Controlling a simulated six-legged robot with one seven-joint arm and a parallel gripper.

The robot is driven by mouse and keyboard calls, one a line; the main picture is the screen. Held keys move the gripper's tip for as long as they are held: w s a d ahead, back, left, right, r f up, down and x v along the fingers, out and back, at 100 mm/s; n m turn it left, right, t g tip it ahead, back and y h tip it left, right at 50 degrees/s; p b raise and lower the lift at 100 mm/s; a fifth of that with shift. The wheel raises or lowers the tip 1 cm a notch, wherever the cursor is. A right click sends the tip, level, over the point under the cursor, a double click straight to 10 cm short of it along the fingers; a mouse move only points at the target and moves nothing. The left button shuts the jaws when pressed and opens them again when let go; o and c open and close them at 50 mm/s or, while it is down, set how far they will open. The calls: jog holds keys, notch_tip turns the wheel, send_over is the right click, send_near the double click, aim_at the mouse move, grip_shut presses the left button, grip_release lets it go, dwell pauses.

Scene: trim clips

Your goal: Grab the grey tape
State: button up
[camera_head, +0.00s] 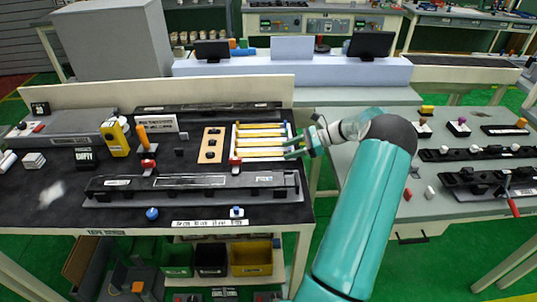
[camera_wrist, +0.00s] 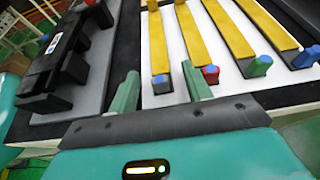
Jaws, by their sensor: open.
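Yellow strips (camera_head: 262,134) with small coloured ends lie side by side on a white board (camera_head: 234,133) at the right end of the black bench. In the wrist view the leftmost strip (camera_wrist: 157,42) has a greyish-blue end (camera_wrist: 161,84); the others have red, blue and green ends. I see no plainly grey tape; this greyish end is the closest match. My gripper (camera_head: 298,146) is at the board's right edge. In the wrist view my gripper (camera_wrist: 160,84) is open, its green fingers either side of the greyish end. Nothing is held.
A black rail (camera_wrist: 66,62) on a grey base lies left of the strips in the wrist view. A wooden plate (camera_head: 211,145) stands left of the board, and a long black rail (camera_head: 190,184) runs in front. A grey bench (camera_head: 345,117) is to the right, across a gap.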

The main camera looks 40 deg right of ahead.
jog(key=shift+w+a+f, duration=0.15)
jog(key=shift+w+a, duration=0.05)
jog(key=shift+a, duration=0.05)
jog(key=c, duration=1.1)
jog(key=shift+o, duration=0.2)
jog(key=shift+r, duration=0.5)
notch_tip(320, 180, up, 2)
jog(key=w+a+r, duration=0.2)
jog(key=a+r, duration=0.8)
jog(key=a, duration=0.4)
